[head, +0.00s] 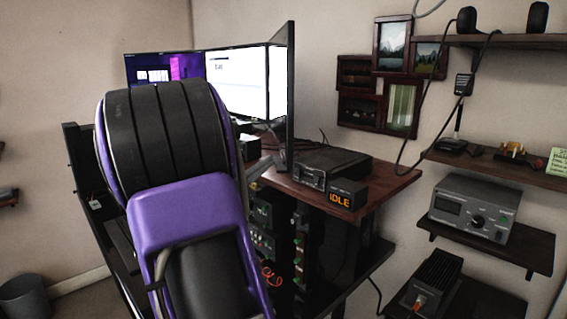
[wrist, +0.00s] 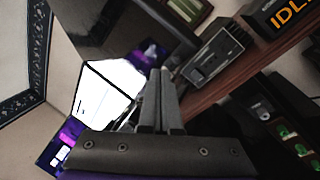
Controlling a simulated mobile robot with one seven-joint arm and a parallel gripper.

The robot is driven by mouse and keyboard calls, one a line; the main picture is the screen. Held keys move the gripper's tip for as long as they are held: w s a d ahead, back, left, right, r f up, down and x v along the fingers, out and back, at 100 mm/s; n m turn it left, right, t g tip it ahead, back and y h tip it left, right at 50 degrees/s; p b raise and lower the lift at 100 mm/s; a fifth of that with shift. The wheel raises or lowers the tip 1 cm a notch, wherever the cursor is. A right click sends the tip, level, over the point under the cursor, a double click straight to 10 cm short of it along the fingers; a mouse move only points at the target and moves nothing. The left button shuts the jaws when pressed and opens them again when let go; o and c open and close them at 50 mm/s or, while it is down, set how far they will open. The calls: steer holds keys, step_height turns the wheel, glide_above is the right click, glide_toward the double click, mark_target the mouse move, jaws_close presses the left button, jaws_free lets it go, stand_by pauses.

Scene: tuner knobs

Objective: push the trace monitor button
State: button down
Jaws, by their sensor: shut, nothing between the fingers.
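My gripper (wrist: 158,100) is shut and empty in the wrist view, its fingers pointing up toward the bright monitor screen and the desk edge. In the head view my purple arm hides it. No button labelled trace monitor can be read. Green-lit controls show on the rack panel under the desk (head: 262,240), also at the lower right in the wrist view (wrist: 290,138).
A black radio unit (head: 322,167) stands on the wooden desk (head: 383,181) beside the IDLE box. Several monitors (head: 236,75) stand at the back. Shelves at the right hold a grey device (head: 474,208) and a black finned unit (head: 430,285). An orange cable (head: 270,275) hangs by the rack.

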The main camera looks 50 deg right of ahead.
steer(key=shift+s+d, duration=0.1)
steer(key=shift+d, duration=0.05)
stand_by(0.4)
steer(key=shift+s+d+b, duration=0.2)
steer(key=shift+b, duration=0.1)
steer(key=shift+s+d, duration=0.25)
steer(key=shift+d, duration=0.05)
stand_by(0.7)
steer(key=shift+w+a+b, duration=0.3)
steer(key=shift+w+a, duration=0.25)
steer(key=shift+a, duration=0.1)
steer(key=w+a, duration=0.4)
steer(key=shift+a, duration=0.2)
stand_by(0.4)
stand_by(0.4)
